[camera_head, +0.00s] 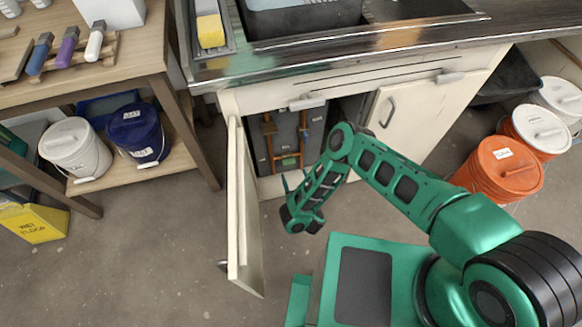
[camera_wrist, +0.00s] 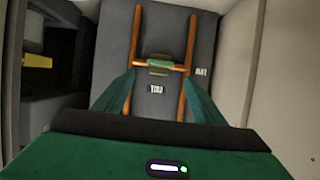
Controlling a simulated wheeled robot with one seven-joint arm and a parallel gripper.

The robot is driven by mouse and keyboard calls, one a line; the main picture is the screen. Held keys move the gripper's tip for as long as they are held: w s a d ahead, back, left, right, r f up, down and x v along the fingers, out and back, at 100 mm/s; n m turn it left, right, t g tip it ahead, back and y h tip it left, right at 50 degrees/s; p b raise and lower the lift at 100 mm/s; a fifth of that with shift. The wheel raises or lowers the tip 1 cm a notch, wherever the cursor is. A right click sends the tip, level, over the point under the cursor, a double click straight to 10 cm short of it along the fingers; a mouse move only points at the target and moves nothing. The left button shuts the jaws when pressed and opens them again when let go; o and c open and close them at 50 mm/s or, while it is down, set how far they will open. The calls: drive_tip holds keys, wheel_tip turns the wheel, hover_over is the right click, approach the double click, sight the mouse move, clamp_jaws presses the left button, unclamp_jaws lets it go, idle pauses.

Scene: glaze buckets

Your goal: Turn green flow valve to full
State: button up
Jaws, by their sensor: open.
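The green valve handle (camera_wrist: 158,68) sits on a short copper cross pipe between two upright copper pipes (camera_wrist: 136,30), against a dark grey panel (camera_wrist: 165,120). In the wrist view it lies between my open fingers, near their tips. No contact shows, and the gap in depth is hard to judge. In the head view my gripper (camera_head: 293,180) is in front of the open sink cabinet, pointing inward. The copper pipes (camera_head: 268,132) show inside. I cannot make out the green handle clearly there. My gripper is open and empty.
The left cabinet door (camera_head: 243,215) stands open beside my gripper; the right door (camera_head: 425,112) is shut. Small labels on the panel are unreadable. Orange buckets (camera_head: 500,170) stand right; a white bucket (camera_head: 75,148) and blue bucket (camera_head: 138,132) sit on the left shelf.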

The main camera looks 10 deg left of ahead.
sight(289, 163)
drive_tip(key=shift+x, duration=3.9)
drive_tip(key=c, duration=1.1)
